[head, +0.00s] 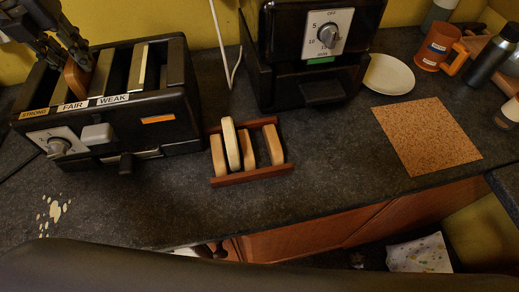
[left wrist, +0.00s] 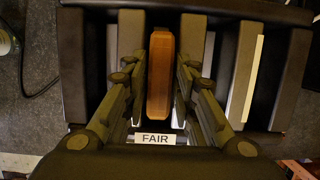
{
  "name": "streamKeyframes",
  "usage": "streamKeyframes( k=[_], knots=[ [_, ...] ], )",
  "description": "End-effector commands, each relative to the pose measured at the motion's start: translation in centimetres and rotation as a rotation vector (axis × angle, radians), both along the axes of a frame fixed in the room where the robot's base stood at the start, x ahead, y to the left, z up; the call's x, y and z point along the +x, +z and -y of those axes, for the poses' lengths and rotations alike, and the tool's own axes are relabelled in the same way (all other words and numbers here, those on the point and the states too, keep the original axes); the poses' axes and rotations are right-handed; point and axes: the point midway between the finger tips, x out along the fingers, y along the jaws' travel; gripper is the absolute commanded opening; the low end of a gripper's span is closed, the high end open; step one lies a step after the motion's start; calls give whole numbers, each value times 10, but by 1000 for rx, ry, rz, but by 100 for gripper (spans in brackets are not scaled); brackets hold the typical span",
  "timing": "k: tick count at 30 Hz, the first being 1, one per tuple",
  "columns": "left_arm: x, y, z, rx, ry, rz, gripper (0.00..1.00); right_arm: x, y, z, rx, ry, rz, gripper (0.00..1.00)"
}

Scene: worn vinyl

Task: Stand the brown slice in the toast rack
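The brown slice (head: 77,80) stands partly sunk in the FAIR slot of the black toaster (head: 150,105); it also shows in the left wrist view (left wrist: 160,75). My left gripper (left wrist: 160,72) has one finger on each side of it, with narrow dark gaps, so it looks open around the slice; in the head view the gripper (head: 66,55) comes down from upper left. The wooden toast rack (head: 250,176) stands right of the toaster. A taller pale slice (head: 231,143) stands upright toward its left, among shorter light-brown uprights. My right gripper is out of view.
A pale slice (head: 138,68) stands in the WEAK slot. A black appliance with a dial (head: 305,50) stands behind the rack. A cork mat (head: 425,135), white plate (head: 388,74) and orange mug (head: 438,47) are to the right. Pale spots (head: 54,210) mark the counter at front left.

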Motion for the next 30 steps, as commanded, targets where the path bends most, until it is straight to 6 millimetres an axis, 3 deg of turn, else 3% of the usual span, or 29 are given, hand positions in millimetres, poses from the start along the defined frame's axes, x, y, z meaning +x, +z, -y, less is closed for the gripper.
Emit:
streamKeyframes(
  k=[1, 4, 5, 30],
  knots=[
    [0, 0, 0, 0, 0, 0, 24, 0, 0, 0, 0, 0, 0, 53],
    [0, 0, 0, 0, 0, 0, 1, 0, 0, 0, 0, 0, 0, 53],
    [0, 0, 0, 0, 0, 0, 0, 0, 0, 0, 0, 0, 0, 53],
    [0, 12, 0, -1, 1, 2, 0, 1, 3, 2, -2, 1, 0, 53]
  ],
)
